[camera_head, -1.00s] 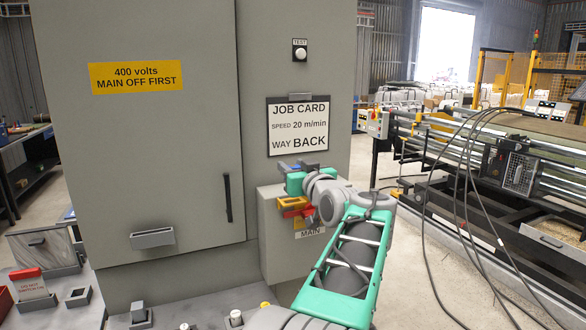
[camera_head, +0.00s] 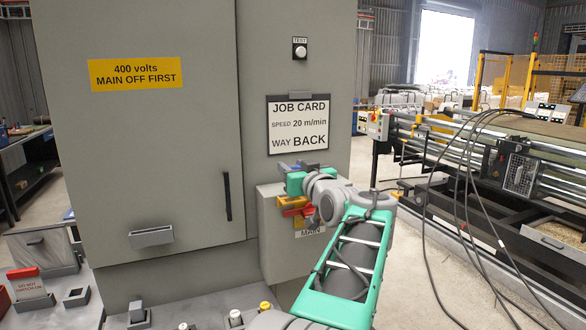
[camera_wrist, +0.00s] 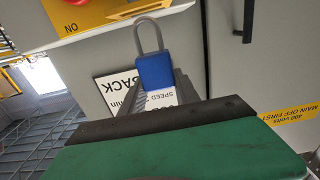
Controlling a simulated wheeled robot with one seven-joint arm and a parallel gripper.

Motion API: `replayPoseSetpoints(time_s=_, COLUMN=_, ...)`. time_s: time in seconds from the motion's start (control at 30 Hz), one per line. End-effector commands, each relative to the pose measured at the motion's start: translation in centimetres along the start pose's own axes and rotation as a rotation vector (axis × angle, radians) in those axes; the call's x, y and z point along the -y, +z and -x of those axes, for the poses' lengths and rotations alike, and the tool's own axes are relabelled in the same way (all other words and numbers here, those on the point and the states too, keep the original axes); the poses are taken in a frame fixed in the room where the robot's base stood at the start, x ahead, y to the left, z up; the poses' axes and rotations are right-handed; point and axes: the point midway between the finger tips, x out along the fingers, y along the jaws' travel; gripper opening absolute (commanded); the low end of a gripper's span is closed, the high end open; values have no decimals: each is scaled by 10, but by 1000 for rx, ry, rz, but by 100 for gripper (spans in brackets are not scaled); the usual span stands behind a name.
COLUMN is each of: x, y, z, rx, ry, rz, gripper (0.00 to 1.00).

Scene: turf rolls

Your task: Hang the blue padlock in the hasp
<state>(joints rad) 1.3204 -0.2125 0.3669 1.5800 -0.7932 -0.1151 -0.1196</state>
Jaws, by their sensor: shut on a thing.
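The blue padlock (camera_wrist: 155,72) is in my gripper (camera_wrist: 158,88), which is shut on its body in the wrist view. Its grey shackle points away from the fingers, and its top overlaps the edge of a yellow plate (camera_wrist: 110,14). I cannot tell whether the shackle touches or passes through anything there. In the head view my gripper (camera_head: 288,168) is in front of the grey switch box, above the red handle (camera_head: 298,211) and yellow switch plate (camera_head: 290,201). The hasp cannot be made out clearly; my gripper and wrist hide part of the switch.
The MAIN switch box (camera_head: 274,240) stands out from the tall grey cabinet (camera_head: 150,130). The job card (camera_head: 298,125) hangs just above my gripper. A red-topped tag (camera_head: 30,284) stands on the bench at lower left. Cables and a machine (camera_head: 480,170) are at right.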

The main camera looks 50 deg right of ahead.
Motion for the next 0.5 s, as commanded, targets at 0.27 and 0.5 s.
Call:
replayPoseSetpoints(time_s=0.27, x=0, y=8, z=0, rx=-1, ry=0, rz=1, gripper=0)
replayPoseSetpoints(time_s=0.5, x=0, y=13, z=0, rx=-1, ry=0, rz=1, gripper=0)
